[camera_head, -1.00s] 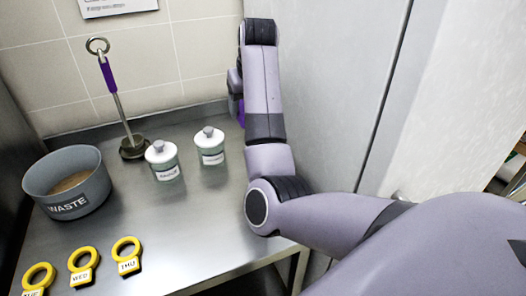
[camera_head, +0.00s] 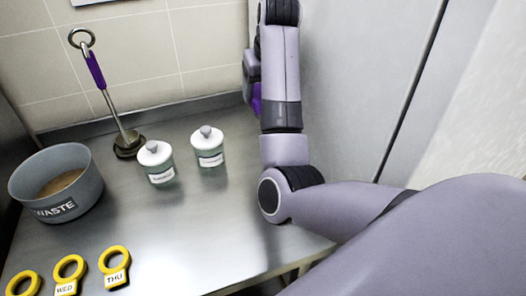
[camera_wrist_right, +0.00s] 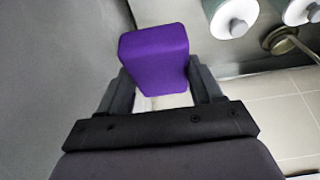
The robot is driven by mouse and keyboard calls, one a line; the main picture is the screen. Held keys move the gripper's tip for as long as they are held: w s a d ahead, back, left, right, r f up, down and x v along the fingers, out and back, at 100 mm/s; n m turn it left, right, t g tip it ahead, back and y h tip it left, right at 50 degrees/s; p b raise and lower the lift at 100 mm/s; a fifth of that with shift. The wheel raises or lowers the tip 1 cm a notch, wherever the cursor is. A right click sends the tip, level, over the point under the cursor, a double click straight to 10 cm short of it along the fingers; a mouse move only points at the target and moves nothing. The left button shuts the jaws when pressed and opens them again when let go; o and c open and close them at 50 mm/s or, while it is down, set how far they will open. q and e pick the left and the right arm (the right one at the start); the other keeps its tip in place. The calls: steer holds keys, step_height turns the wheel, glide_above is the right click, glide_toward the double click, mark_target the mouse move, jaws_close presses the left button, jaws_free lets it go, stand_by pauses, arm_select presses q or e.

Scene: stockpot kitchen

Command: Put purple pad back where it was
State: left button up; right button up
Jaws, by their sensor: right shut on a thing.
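The purple pad (camera_wrist_right: 153,58) is a solid purple block. It sits between the two fingers of my right gripper (camera_wrist_right: 158,88) in the right wrist view, and the gripper is shut on it. In the head view only a small purple piece of the pad (camera_head: 256,98) shows beside my right forearm, near the back right of the steel counter. My arm hides most of the gripper there. I cannot tell whether the pad touches anything below it. My left gripper is not in view.
Two white-lidded jars (camera_head: 156,162) (camera_head: 208,146) stand on the steel counter (camera_head: 190,225). A ring-topped rod with a purple grip (camera_head: 96,70) stands behind them. A grey WASTE bowl (camera_head: 58,200) and yellow ring tags (camera_head: 115,262) are at left. A grey panel (camera_head: 355,80) rises close at right.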

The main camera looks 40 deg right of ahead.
step_height(320, 180, down, 18)
steer(key=shift+f, duration=0.15)
stand_by(0.4)
steer(key=shift+f, duration=0.1)
steer(key=o, duration=0.9)
steer(key=shift+o, duration=0.2)
steer(key=shift+s+r, duration=0.2)
steer(key=shift+r, duration=0.35)
steer(key=v, duration=1.1)
